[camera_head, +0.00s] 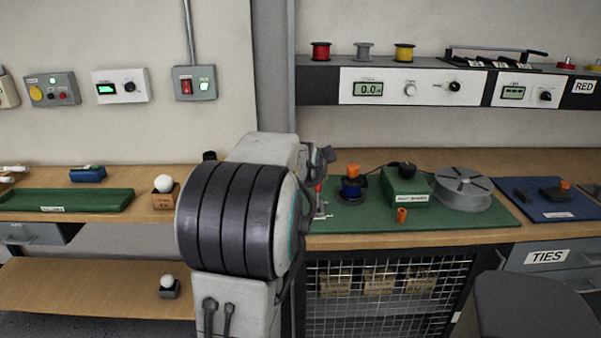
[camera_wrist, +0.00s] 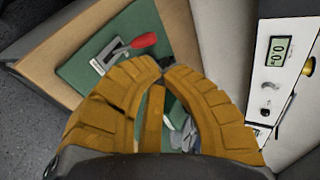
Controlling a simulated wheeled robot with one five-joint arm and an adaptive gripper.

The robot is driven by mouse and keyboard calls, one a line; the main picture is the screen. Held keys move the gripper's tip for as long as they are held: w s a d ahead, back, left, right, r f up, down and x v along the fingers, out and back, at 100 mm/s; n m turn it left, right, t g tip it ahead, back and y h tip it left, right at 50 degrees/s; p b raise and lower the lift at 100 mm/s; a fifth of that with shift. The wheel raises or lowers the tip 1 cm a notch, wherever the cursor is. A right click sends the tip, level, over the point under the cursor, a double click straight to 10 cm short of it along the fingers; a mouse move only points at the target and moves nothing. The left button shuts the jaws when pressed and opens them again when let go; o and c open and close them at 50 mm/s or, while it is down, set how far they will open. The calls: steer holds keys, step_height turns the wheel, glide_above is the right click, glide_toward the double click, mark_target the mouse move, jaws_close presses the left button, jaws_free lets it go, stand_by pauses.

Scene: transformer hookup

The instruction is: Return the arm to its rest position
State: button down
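My gripper (camera_wrist: 163,66) shows in the wrist view as two ribbed orange-yellow fingers. Their tips come together, and I see nothing held between them. The fingers are above the green mat (camera_wrist: 142,17) on the workbench. A metal clamp (camera_wrist: 107,58) with a red handle (camera_wrist: 143,41) stands on the mat, just beyond and left of the fingertips, apart from them. In the head view my arm (camera_head: 240,220) fills the middle and hides most of my gripper. The clamp (camera_head: 321,210) shows there just right of my arm.
A shelf with meters (camera_head: 410,88) overhangs the bench. A green tray (camera_head: 70,200) lies on the left bench. A dark seat (camera_head: 535,305) is at front right.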

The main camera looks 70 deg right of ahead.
steer(key=shift+a+r, duration=0.15)
steer(key=shift+r, duration=0.05)
steer(key=w+a+f+n+t+y, duration=0.3)
steer(key=w+a+n, duration=0.6)
steer(key=w+a, duration=0.55)
steer(key=w+a+f+n+y, duration=0.2)
steer(key=w+a+n, duration=0.15)
steer(key=a, duration=0.45)
steer(key=w+a+f+n+y, duration=0.1)
steer(key=w+a+n+y, duration=0.1)
steer(key=a+n, duration=0.4)
steer(key=s+a+f+n+g+y, duration=0.1)
steer(key=s+a+f+n+y, duration=0.15)
steer(key=a+n, duration=0.4)
steer(key=s+a+f+n+y, duration=0.15)
steer(key=s+a+n, duration=0.25)
steer(key=a, duration=0.6)
steer(key=s+a+f+n+g+y, duration=0.1)
steer(key=s+a+f+n, duration=0.25)
steer(key=a+n, duration=0.4)
step_height(320, 180, up, 14)
steer(key=m+p, duration=0.2)
steer(key=p, duration=1)
steer(key=shift+a+r+t, duration=0.2)
steer(key=shift+a+t, duration=0.2)
